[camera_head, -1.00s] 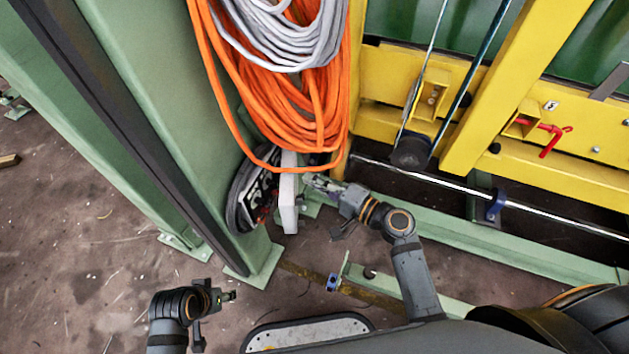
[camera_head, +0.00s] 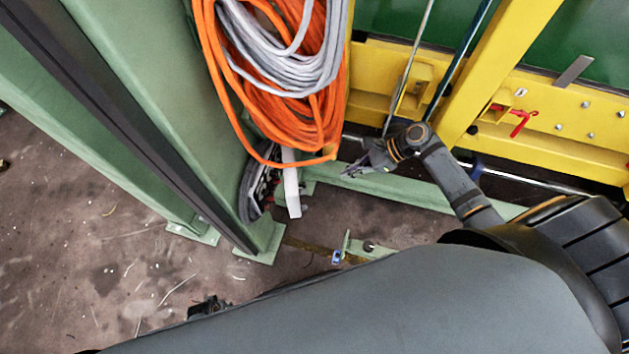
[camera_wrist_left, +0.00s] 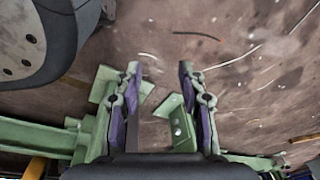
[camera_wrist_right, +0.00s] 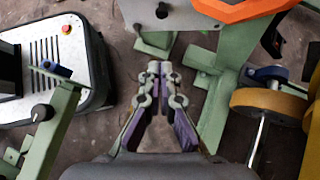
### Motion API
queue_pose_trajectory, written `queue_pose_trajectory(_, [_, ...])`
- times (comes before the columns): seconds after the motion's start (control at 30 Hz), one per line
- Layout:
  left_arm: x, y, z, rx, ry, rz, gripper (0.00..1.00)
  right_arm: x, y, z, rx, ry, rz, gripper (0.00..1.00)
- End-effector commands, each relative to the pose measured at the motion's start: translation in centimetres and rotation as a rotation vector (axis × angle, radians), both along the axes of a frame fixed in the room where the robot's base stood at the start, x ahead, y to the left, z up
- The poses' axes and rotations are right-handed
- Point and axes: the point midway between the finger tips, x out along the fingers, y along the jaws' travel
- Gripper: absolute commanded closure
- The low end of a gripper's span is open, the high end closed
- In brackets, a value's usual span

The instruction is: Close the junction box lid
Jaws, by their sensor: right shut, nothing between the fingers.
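The junction box (camera_head: 254,190) is a dark open housing low on the green column, partly hidden by hanging cables. Its pale lid (camera_head: 291,186) stands out from the box as a narrow upright panel, open. My right gripper (camera_head: 347,171) is to the right of the lid, apart from it. In the right wrist view its fingertips (camera_wrist_right: 160,70) are together with nothing between them. My left gripper (camera_wrist_left: 158,72) is open and empty over the floor in the left wrist view; my body mostly hides that arm in the head view.
Orange cable (camera_head: 318,120) and grey cable (camera_head: 295,65) hang over the box and the lid's top. A yellow frame (camera_head: 390,65) with a red handle (camera_head: 522,118) stands at right. A green floor rail (camera_head: 408,190) runs below my right arm.

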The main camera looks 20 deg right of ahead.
Motion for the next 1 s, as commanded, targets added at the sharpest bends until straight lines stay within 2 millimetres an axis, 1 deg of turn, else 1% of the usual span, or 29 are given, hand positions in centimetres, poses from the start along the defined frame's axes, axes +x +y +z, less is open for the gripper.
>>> queue_pose_trajectory(0.03, [0.6,-0.1,-0.2,-0.001,-0.004,0.000,0.60,0.2,0.9,-1.0,0.006,-0.002,-0.001,1.00])
queue_pose_trajectory(0.13, [2.0,-0.5,1.0,-0.007,-0.005,0.001,0.60,0.7,2.5,-2.6,0.006,-0.003,-0.001,1.00])
queue_pose_trajectory(0.23, [3.4,-1.1,2.7,-0.016,-0.002,0.002,0.60,1.0,4.0,-4.1,0.006,-0.003,0.000,1.00])
queue_pose_trajectory(0.37, [4.6,-1.8,4.9,-0.027,0.005,0.000,0.60,1.5,5.9,-5.9,0.006,-0.002,0.001,1.00])
queue_pose_trajectory(0.4, [4.8,-2.0,5.5,-0.029,0.007,0.000,0.60,1.7,6.6,-5.7,0.006,-0.004,0.001,1.00])
queue_pose_trajectory(0.5, [5.1,-2.2,6.4,-0.033,0.011,0.000,0.60,2.1,8.0,-5.4,0.005,-0.006,0.001,1.00])
queue_pose_trajectory(0.63, [5.4,-2.4,7.3,-0.037,0.013,0.000,0.60,2.3,9.2,-5.4,0.002,-0.004,0.001,1.00])
queue_pose_trajectory(0.77, [5.5,-2.5,7.6,-0.039,0.014,-0.001,0.60,2.4,9.6,-5.3,0.001,-0.003,0.001,1.00])
queue_pose_trajectory(1.0, [5.5,-2.5,7.7,-0.039,0.014,-0.001,0.60,2.4,9.6,-5.2,0.000,-0.003,0.001,1.00])
